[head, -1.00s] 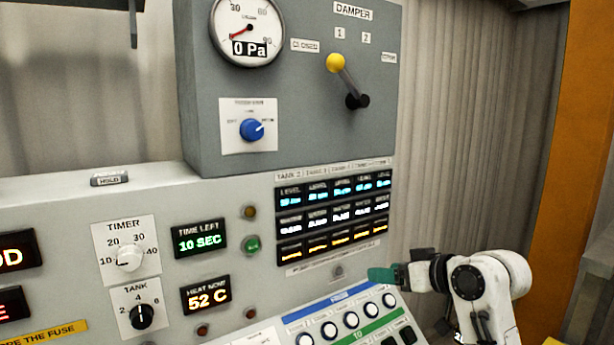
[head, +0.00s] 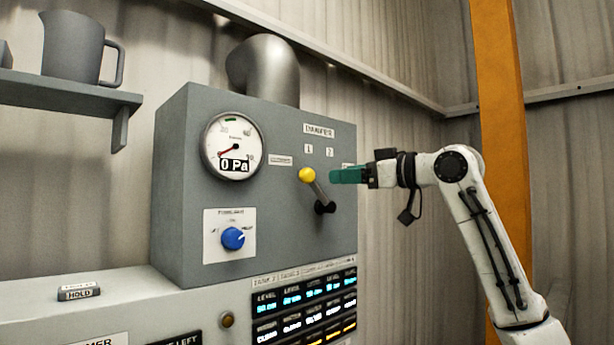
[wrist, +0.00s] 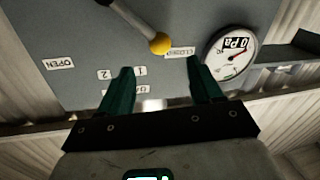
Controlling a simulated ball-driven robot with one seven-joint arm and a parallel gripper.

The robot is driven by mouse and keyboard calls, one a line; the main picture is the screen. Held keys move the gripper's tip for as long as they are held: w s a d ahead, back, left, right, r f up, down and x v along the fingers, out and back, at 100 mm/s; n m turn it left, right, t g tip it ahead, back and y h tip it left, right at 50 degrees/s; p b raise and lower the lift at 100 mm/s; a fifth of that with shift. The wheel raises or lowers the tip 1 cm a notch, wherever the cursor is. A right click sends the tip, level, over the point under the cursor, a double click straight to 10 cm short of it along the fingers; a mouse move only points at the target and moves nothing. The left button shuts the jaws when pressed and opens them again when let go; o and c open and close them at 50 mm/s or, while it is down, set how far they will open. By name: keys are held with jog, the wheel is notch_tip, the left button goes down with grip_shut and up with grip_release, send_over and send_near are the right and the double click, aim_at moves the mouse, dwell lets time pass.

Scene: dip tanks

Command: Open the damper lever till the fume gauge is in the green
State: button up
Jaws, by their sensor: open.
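The damper lever (head: 316,190) is on the grey box, with a black pivot and a yellow knob (head: 307,175). It tilts up and left, toward the CLOSED label (wrist: 180,52). The OPEN label (wrist: 59,64) is on the other side. The fume gauge (head: 233,146) reads 0 Pa, its needle at the low end; a green band shows at the top of its dial. My gripper (head: 335,176) is open and empty, to the right of the knob in the head view. In the wrist view its green fingers (wrist: 160,85) are apart, with the knob (wrist: 160,43) beyond their tips, not between them.
A blue knob (head: 233,238) sits below the gauge. A shelf (head: 60,92) with a grey jug (head: 73,47) is at upper left. A duct (head: 263,70) rises behind the box. An orange post (head: 503,110) stands behind my arm.

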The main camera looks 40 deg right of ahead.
aim_at(314, 176)
jog(key=p+x, duration=0.2)
jog(key=x, duration=0.7)
jog(key=shift+w+a, duration=0.1)
jog(key=shift+w, duration=0.2)
jog(key=shift+c, duration=0.3)
grip_shut()
